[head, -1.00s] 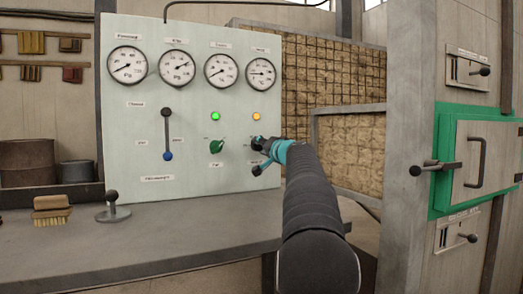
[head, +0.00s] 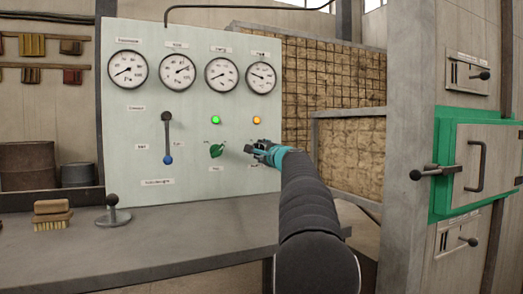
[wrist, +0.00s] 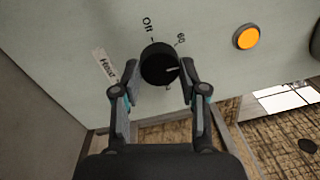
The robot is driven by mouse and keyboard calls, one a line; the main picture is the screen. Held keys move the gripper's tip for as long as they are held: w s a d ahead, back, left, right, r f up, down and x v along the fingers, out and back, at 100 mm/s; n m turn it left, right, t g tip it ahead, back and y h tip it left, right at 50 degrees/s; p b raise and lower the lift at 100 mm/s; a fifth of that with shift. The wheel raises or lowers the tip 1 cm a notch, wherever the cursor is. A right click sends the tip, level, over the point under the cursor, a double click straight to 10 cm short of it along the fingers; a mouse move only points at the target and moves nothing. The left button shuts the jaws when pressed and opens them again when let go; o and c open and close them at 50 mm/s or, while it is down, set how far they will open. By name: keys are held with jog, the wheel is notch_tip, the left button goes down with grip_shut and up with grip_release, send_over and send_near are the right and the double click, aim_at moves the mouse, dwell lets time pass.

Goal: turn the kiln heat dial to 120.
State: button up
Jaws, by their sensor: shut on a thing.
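The black heat dial (wrist: 157,62) shows in the wrist view on the pale panel, with an "Off" mark above it, "60" at its upper right and a partly hidden mark below. Its white pointer line points right, roughly between "60" and the hidden mark. My gripper (wrist: 158,72) has one finger on each side of the dial and is shut on it. In the head view my gripper (head: 255,149) is at the panel's right part, below the orange lamp, and hides the dial.
The panel (head: 120,190) also carries several gauges, a green knob (head: 216,151), a slider lever (head: 167,140) and a green lamp (head: 215,119). The orange lamp (wrist: 246,37) is near the dial.

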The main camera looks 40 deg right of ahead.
jog(key=m+p, duration=0.1)
jog(key=m, duration=0.4)
jog(key=shift+p, duration=0.35)
jog(key=shift+m+h, duration=0.3)
jog(key=shift+m, duration=0.2)
jog(key=o, duration=1.1)
jog(key=shift+o, duration=0.2)
jog(key=shift+a, duration=0.1)
jog(key=r+v, duration=0.1)
jog(key=v, duration=1.1)
jog(key=shift+f, duration=0.4)
